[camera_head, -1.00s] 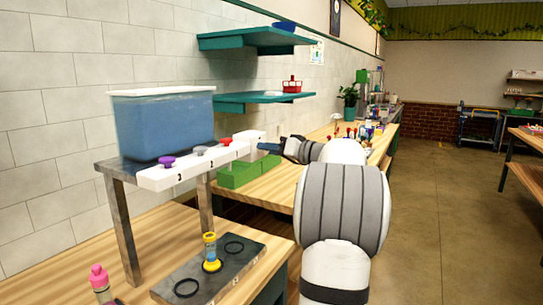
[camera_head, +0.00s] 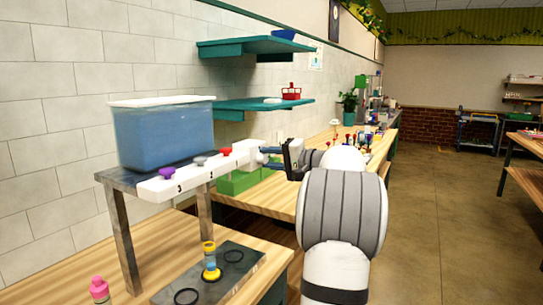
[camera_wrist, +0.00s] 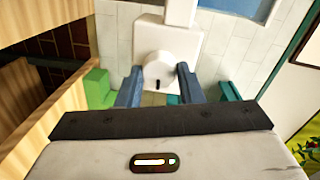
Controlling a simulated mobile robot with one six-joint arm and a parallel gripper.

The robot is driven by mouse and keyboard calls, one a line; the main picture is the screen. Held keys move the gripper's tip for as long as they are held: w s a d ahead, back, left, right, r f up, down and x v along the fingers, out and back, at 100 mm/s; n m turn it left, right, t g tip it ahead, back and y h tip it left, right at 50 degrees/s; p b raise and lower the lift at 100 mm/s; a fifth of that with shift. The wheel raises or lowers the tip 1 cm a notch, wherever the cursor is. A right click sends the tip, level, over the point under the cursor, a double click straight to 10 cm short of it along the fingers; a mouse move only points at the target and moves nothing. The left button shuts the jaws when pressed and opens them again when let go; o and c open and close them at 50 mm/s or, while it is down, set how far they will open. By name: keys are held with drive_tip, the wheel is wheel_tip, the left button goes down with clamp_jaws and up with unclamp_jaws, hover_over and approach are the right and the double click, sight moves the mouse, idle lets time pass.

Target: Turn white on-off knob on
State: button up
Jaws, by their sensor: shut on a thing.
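The white on-off knob (camera_wrist: 157,68) is round with a short dark mark on its lower edge. It sits on the end face of a white box (camera_wrist: 182,46) at the right end of the white dispenser panel (camera_head: 190,180). My gripper (camera_wrist: 159,70) has its two blue fingers on either side of the knob and is shut on it. In the head view my gripper (camera_head: 268,156) is at the box's right side, and the knob itself is mostly hidden by the fingers.
Green blocks (camera_head: 237,181) lie beneath my gripper; teal shelves (camera_head: 262,105) hang above.

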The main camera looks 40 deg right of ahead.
drive_tip(key=shift+d+r+m, duration=0.1)
drive_tip(key=shift+r+m, duration=0.1)
drive_tip(key=shift+m, duration=0.2)
drive_tip(key=o, duration=1)
drive_tip(key=shift+f, duration=0.1)
drive_tip(key=shift+c, duration=0.2)
drive_tip(key=shift+f, duration=0.1)
drive_tip(key=v, duration=0.7)
drive_tip(key=shift+s+d+b, duration=0.2)
drive_tip(key=shift+s+b, duration=0.1)
drive_tip(key=shift+s, duration=0.05)
drive_tip(key=shift+w+a, duration=0.1)
